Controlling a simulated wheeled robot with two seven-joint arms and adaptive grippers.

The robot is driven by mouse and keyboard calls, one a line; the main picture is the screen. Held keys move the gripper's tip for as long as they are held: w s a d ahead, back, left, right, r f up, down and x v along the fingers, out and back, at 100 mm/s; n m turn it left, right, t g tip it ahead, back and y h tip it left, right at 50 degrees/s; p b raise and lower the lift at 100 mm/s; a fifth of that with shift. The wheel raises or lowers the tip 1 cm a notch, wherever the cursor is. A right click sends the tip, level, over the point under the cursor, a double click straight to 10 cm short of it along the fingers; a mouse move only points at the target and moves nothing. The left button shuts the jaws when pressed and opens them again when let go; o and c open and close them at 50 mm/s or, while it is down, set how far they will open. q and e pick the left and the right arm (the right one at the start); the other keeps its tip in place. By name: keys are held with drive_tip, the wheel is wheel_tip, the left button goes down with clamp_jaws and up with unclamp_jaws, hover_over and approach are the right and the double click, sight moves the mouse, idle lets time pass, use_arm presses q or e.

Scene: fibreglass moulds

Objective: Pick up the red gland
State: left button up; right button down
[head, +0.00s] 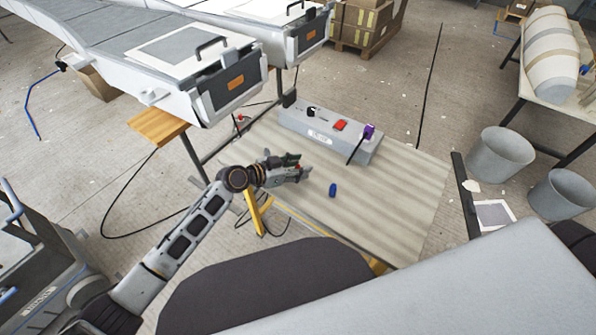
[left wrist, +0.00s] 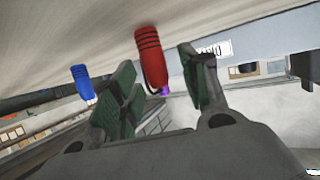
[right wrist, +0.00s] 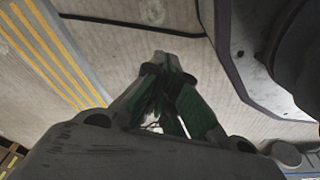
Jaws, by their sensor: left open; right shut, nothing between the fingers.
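My left gripper (left wrist: 160,90) is open, with one green-padded finger on each side of the gland in the picture and visible gaps to both. In the head view my left gripper (head: 300,173) is low over the table and mostly covers the gland. A blue gland (head: 332,190) stands nearby on the table; it also shows in the left wrist view (left wrist: 82,84). My right gripper (right wrist: 167,100) is shut and empty.
A grey box (head: 345,150) with a black knob, a red part (head: 340,125) and a purple gland (head: 369,131) stands at the table's back. The table (head: 410,200) is clear at the right. White moulds (head: 180,50) stand behind; grey bins (head: 498,155) stand at right.

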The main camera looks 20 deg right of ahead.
sight(298, 166)
drive_tip(key=shift+s+f, duration=0.1)
drive_tip(key=shift+s, duration=0.15)
use_arm(q)
drive_tip(key=shift+c, duration=0.7)
drive_tip(key=c, duration=0.7)
drive_tip(key=shift+c, duration=0.2)
use_arm(e)
drive_tip(key=shift+s, duration=0.3)
use_arm(q)
drive_tip(key=shift+r, duration=0.15)
use_arm(e)
drive_tip(key=shift+w, duration=0.15)
